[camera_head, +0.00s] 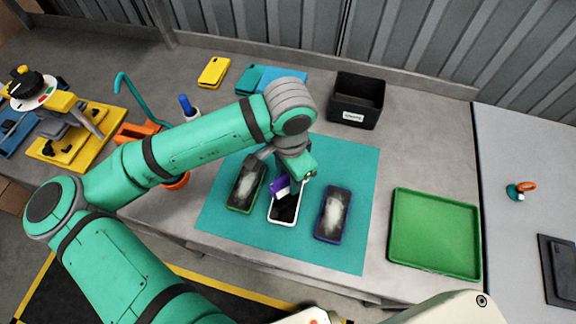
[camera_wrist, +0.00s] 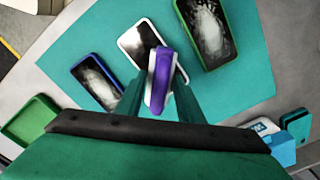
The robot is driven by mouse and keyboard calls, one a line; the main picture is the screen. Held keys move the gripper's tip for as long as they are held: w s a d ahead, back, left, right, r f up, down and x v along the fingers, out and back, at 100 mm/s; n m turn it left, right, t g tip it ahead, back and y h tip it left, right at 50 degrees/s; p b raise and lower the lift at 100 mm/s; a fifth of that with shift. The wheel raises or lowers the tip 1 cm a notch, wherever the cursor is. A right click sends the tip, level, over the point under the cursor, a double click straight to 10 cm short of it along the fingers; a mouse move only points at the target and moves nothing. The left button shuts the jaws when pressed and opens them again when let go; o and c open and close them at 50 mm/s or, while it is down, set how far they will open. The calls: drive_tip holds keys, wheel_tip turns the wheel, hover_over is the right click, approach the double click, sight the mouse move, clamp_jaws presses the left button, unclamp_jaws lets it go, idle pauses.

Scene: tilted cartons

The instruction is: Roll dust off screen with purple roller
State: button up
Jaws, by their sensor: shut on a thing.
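My gripper (camera_head: 296,178) is shut on the purple roller (camera_head: 279,186), which also shows between the fingers in the wrist view (camera_wrist: 160,78). The roller is over the white-framed phone (camera_head: 284,208), the middle one of three on the teal mat (camera_head: 350,165). I cannot tell whether it touches the screen. In the head view the visible part of that screen looks dark; in the wrist view whitish dust shows on its far part (camera_wrist: 138,40). The green-framed phone (camera_head: 245,187) on the left and the blue-framed phone (camera_head: 332,214) on the right have whitish dust smears.
An empty green tray (camera_head: 435,234) lies right of the mat. A black bin (camera_head: 357,100) stands behind it. Yellow (camera_head: 214,73) and teal items lie at the back. A yellow fixture (camera_head: 75,140) and orange holder stand left. The mat's front is clear.

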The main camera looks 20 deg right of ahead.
drive_tip(key=shift+w+r, duration=0.1)
drive_tip(key=shift+r, duration=0.75)
drive_tip(key=shift+a+r, duration=0.15)
drive_tip(key=shift+r, duration=2.1)
